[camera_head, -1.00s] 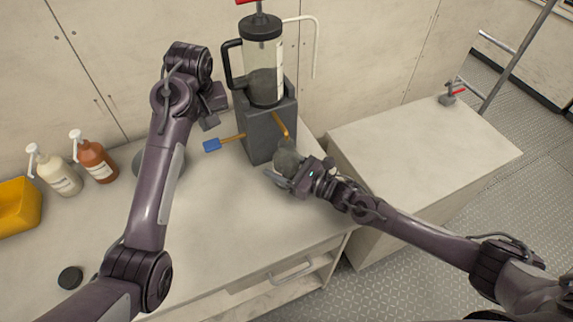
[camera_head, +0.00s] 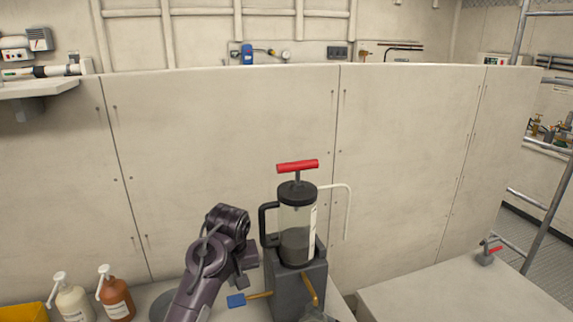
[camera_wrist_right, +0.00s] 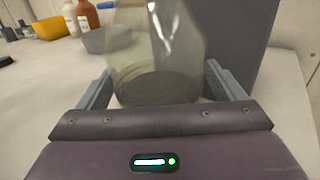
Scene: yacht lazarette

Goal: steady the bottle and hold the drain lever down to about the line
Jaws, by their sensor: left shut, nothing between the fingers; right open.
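The clear bottle (camera_wrist_right: 158,60) stands on the counter, between the spread fingers of my right gripper (camera_wrist_right: 160,88). This gripper is open, with a finger on either side of the bottle; contact cannot be told. The bottle's top shows at the bottom edge of the head view (camera_head: 316,316), below the orange spout (camera_head: 310,290). The drain lever (camera_head: 236,300), with a blue paddle, sticks out left of the grey stand (camera_head: 290,292). My left gripper (camera_head: 246,278) is shut and empty, above and beside the paddle, apart from it. I cannot make out the line.
A clear pump container (camera_head: 297,232) with a red T-handle (camera_head: 297,166) sits on the stand. A white pump bottle (camera_head: 74,303) and a brown one (camera_head: 116,299) stand left, near a yellow bin (camera_head: 24,312).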

